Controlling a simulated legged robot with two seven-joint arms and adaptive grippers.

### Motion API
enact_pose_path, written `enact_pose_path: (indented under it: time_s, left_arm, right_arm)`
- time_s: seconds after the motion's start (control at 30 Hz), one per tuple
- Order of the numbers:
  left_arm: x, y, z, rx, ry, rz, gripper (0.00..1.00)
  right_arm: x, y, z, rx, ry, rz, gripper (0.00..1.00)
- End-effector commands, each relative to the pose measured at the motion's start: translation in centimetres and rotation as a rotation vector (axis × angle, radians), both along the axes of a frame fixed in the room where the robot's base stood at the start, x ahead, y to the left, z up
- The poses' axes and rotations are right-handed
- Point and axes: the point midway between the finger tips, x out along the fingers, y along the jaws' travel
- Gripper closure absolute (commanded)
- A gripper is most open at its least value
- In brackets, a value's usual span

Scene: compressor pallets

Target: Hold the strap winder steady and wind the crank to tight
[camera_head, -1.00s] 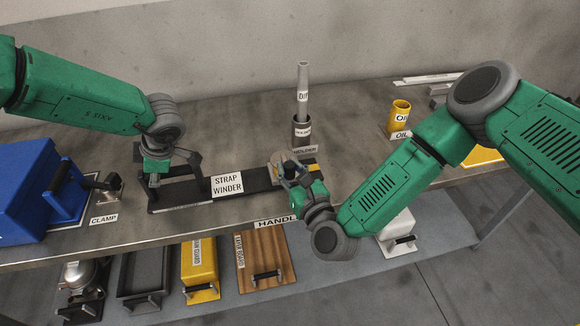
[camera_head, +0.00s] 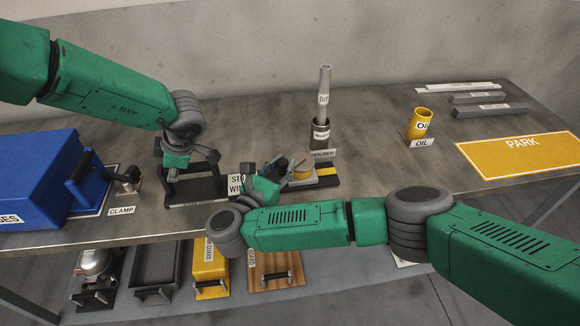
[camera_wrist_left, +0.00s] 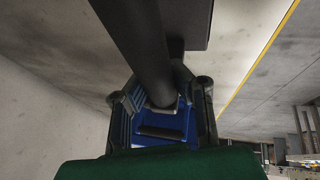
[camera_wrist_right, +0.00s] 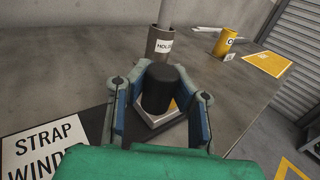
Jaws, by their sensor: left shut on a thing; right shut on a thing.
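The strap winder has a long black base (camera_head: 327,182) lying along the bench, with a white label (camera_head: 237,185) partly hidden by my right gripper. A dark upright frame (camera_head: 212,188) forms its left end. My left gripper (camera_head: 186,163) is shut on the frame's bar; the left wrist view shows the dark bar (camera_wrist_left: 145,50) between the fingers. My right gripper (camera_head: 284,174) is at the winder's crank end. In the right wrist view its fingers close around a black crank knob (camera_wrist_right: 158,88). The crank arm is mostly hidden, and I cannot tell how tight the strap is.
A holder (camera_head: 320,132) with a grey tube stands behind the winder. A yellow oil cup (camera_head: 421,124) and the yellow PARK mat (camera_head: 515,155) are to the right. A blue case (camera_head: 35,180) and a clamp (camera_head: 126,176) stand left. Guards lie on the lower shelf.

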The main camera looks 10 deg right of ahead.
Motion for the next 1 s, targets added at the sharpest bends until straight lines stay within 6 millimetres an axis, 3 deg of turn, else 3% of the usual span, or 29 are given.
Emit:
enact_pose_path:
  time_s: [0.43, 1.0]
  left_arm:
    - [-0.5, -0.5, -0.6, -0.01, 0.012, -0.006, 1.0]
    - [-0.5, -0.6, -0.6, -0.011, 0.011, -0.006, 1.0]
  right_arm:
    - [1.5, 1.3, 0.2, 0.004, -0.002, -0.227, 1.0]
    - [1.6, 1.5, 0.1, 0.005, 0.0, -0.286, 1.0]
